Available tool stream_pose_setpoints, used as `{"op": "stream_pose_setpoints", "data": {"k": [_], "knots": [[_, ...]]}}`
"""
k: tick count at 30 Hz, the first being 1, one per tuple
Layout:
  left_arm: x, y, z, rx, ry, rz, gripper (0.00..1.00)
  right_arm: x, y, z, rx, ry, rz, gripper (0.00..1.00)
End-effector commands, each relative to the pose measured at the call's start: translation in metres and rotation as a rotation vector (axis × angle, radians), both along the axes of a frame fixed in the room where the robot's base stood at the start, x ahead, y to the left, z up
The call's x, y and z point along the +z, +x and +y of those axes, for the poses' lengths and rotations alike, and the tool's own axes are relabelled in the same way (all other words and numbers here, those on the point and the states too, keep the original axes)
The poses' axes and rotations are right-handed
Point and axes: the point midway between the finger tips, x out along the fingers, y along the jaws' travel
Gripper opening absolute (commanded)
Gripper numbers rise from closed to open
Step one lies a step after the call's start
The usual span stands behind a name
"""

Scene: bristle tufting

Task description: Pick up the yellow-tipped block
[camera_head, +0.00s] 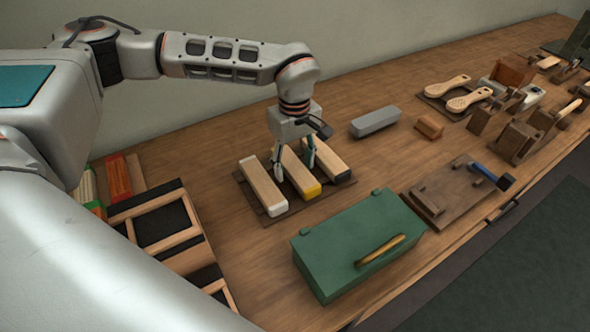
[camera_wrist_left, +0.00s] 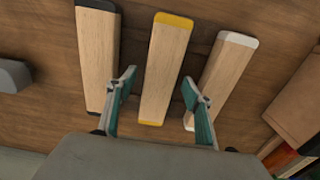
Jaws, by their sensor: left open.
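The yellow-tipped block (camera_head: 300,178) is a long pale wooden block lying in the middle of three on a dark mat (camera_head: 263,212). A white-tipped block (camera_head: 262,188) lies to its left and a black-tipped block (camera_head: 327,160) to its right. My left gripper (camera_head: 295,165) is open above the yellow-tipped block. In the left wrist view the fingers (camera_wrist_left: 158,100) stand on either side of the yellow-tipped block (camera_wrist_left: 163,75), with gaps to it. The black-tipped block (camera_wrist_left: 97,60) is on the left there, and the white-tipped block (camera_wrist_left: 222,75) on the right. My right gripper is not in view.
A green box (camera_head: 345,240) with a brass handle stands in front of the mat. A grey block (camera_head: 375,121) and a small brown block (camera_head: 429,127) lie to the right. A divided wooden tray (camera_head: 208,250) is at the left. Brushes and tools crowd the far right.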

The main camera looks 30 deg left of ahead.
Motion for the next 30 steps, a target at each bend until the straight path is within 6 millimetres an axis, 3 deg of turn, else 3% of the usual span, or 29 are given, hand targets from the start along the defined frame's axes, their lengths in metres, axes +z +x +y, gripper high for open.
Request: {"op": "stream_pose_setpoints", "data": {"k": [7, 8, 12, 13, 23, 30], "knots": [[-0.003, 0.001, 0.0, 0.0, 0.0, -0.002, 0.51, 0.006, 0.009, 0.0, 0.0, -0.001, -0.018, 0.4], [-0.003, 0.001, 0.0, -0.001, 0.0, -0.002, 0.46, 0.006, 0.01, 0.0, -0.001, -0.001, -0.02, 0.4], [-0.003, 0.001, 0.0, -0.001, 0.0, -0.002, 0.1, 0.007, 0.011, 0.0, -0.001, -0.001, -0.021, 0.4], [-0.003, 0.001, 0.0, -0.001, 0.0, -0.002, 0.06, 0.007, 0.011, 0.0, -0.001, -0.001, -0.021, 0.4], [-0.002, 0.001, 0.0, -0.001, -0.001, -0.003, 0.06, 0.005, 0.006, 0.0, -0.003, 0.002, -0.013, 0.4], [0.018, 0.002, 0.0, 0.0, -0.001, -0.005, 0.06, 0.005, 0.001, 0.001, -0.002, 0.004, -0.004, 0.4]]}}
